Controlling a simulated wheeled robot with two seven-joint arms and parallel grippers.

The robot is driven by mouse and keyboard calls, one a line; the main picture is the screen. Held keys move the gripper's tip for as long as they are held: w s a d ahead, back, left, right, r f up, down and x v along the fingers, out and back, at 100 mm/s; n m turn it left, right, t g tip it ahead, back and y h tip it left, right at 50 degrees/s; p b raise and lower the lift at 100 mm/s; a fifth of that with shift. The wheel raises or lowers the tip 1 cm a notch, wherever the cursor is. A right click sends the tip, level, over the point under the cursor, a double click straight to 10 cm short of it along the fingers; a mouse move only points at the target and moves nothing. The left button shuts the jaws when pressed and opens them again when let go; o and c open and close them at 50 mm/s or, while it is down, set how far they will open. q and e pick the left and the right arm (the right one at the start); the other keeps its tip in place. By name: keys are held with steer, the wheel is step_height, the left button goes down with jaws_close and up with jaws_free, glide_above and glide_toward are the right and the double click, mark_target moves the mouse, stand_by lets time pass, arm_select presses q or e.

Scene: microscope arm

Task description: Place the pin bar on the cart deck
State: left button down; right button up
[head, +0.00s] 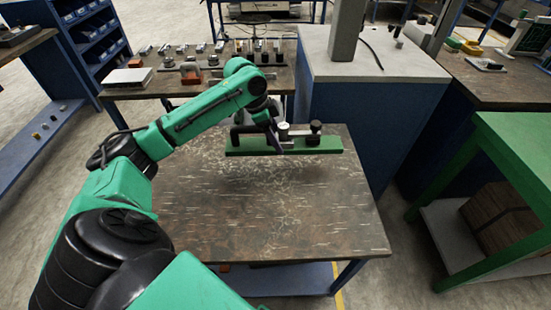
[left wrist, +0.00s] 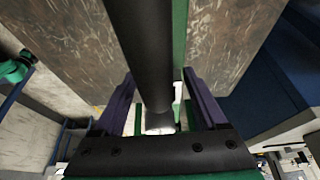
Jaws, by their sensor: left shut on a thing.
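The pin bar (head: 315,146) is a long green bar with black and pale upright pins, over the far part of the brown cart deck (head: 270,215). A dark shadow shows beneath it; I cannot tell whether it touches the deck. My left gripper (head: 274,138) is shut on it near its middle. In the left wrist view, the purple fingers of my left gripper (left wrist: 158,95) stand on either side of a black cylinder, with the bar's green strip (left wrist: 180,40) beyond. The exact grip is partly hidden. My right gripper is out of view.
A bench (head: 150,92) with several small parts stands behind the cart. A blue cabinet with a grey top (head: 375,68) stands close behind at the right. A green-framed table (head: 515,140) is at the right. The front and middle of the deck are clear.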

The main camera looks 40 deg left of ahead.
mark_target(261, 143)
arm_select(q)
step_height(261, 143, down, 9)
steer(key=shift+f+p, duration=0.1)
steer(key=shift+p, duration=0.2)
steer(key=shift+w+f, duration=0.1)
steer(key=shift+f, duration=0.15)
jaws_free()
steer(key=shift+f, duration=0.1)
steer(key=b+v, duration=0.1)
steer(key=v, duration=1.1)
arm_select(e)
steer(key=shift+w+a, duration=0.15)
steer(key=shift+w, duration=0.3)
